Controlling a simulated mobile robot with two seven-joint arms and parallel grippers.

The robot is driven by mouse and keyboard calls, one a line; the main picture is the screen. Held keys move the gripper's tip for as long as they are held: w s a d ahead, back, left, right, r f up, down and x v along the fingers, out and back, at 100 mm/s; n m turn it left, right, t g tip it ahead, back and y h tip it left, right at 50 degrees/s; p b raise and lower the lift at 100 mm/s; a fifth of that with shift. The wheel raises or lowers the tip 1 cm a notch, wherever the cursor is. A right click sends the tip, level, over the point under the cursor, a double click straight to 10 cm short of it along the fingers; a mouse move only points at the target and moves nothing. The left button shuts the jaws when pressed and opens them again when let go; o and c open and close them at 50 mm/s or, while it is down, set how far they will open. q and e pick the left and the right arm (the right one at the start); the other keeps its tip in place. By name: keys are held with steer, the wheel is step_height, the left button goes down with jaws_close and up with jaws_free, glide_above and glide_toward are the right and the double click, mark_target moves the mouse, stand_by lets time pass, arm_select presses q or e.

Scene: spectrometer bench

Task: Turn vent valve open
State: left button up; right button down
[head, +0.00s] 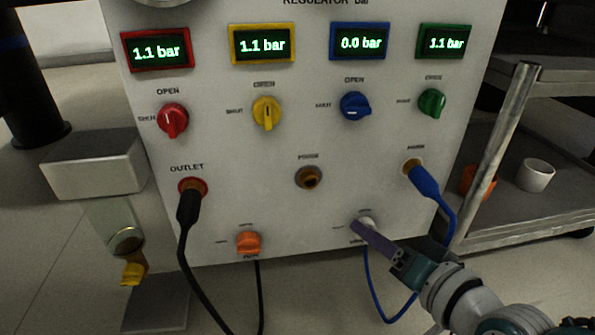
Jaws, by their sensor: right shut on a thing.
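A pale knob (367,222) sits low on the right side of the white regulator panel (330,130). Its small labels are too blurred to read, so I cannot confirm it is the vent valve. My right gripper (370,234) comes in from the lower right with its purple fingers shut on this knob. The fingers hide most of the knob, so its pointer direction cannot be seen. An orange knob (248,243) sits low on the left of the panel, untouched, its label also unreadable. My left gripper is not in view.
Red (173,120), yellow (267,113), blue (356,106) and green (432,103) knobs sit under displays reading 1.1, 1.1, 0.0 and 1.1 bar. A blue hose (446,215) hangs close to my right gripper. A black hose (186,240) hangs at left. A metal rack post (492,155) stands right.

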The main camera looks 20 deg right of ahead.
steer(key=shift+f+m, duration=0.1)
steer(key=shift+m, duration=0.3)
stand_by(0.3)
steer(key=shift+c, duration=2.2)
jaws_free()
steer(key=p+v, duration=0.5)
steer(key=v, duration=0.5)
steer(key=shift+d+p, duration=0.15)
steer(key=shift+p, duration=0.15)
steer(key=shift+f, duration=0.1)
